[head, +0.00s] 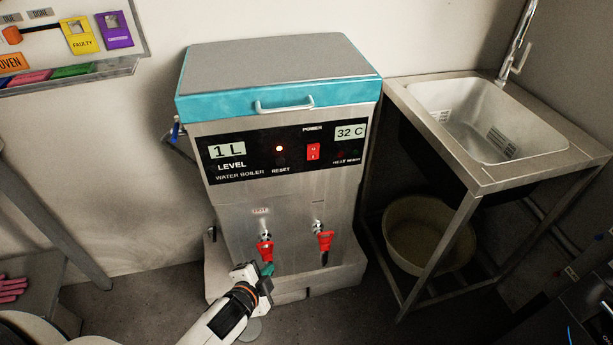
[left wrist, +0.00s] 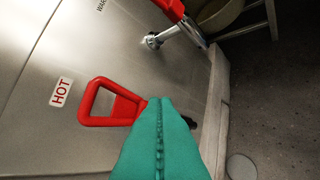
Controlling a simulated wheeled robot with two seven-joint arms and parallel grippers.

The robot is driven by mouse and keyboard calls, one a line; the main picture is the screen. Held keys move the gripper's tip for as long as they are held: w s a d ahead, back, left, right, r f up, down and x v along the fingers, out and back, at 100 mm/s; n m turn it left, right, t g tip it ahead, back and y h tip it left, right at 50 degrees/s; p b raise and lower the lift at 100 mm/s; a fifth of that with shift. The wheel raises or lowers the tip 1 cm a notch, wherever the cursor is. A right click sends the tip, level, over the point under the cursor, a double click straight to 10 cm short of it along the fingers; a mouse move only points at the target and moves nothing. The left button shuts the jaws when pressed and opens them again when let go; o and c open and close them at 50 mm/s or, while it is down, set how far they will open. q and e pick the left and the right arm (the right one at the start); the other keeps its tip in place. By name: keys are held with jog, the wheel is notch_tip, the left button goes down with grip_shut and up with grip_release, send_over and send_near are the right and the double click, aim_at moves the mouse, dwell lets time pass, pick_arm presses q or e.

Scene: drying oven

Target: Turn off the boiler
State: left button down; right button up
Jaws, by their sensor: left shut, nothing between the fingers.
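The water boiler (head: 285,215) stands in the middle of the head view, a steel box with a teal-edged lid. Its black panel holds a red power switch (head: 313,152), a lit red lamp, and displays reading 1 L and 32 C. Two taps with red handles are on its front: the left one (head: 265,250) under a HOT label, and the right one (head: 325,241). My left gripper (head: 267,269) is shut and empty, just below the left tap. In the left wrist view its teal fingers (left wrist: 160,140) are pressed together and overlap the red tap handle (left wrist: 90,105); contact is unclear.
A steel sink stand (head: 480,182) is close on the right, with a beige basin (head: 412,262) beneath it. A whiteboard (head: 75,45) with coloured holders hangs at upper left. Dark floor is clear left of the boiler. A grey table edge is at far left.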

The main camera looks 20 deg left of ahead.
pick_arm(q)
jog(key=w+d+r+m+t+h, duration=0.1)
jog(key=r+m, duration=0.4)
jog(key=r, duration=0.6)
jog(key=w+d+r+m+t+h, duration=0.1)
jog(key=d+r+m+t+h, duration=0.2)
jog(key=r, duration=0.8)
jog(key=m+t, duration=0.2)
jog(key=shift+w+d+r+t+h, duration=0.2)
jog(key=shift+w+r+t+h, duration=0.1)
jog(key=shift+r, duration=0.05)
pick_arm(e)
jog(key=shift+r, duration=0.1)
pick_arm(q)
send_near(317, 148)
jog(key=w+d, duration=0.2)
jog(key=d, duration=0.1)
jog(key=w, duration=0.1)
jog(key=w+a, duration=0.1)
jog(key=w, duration=0.1)
jog(key=shift+w+a, duration=0.3)
jog(key=shift+a, duration=0.05)
jog(key=shift+r, duration=0.1)
pick_arm(e)
jog(key=shift+s, duration=0.1)
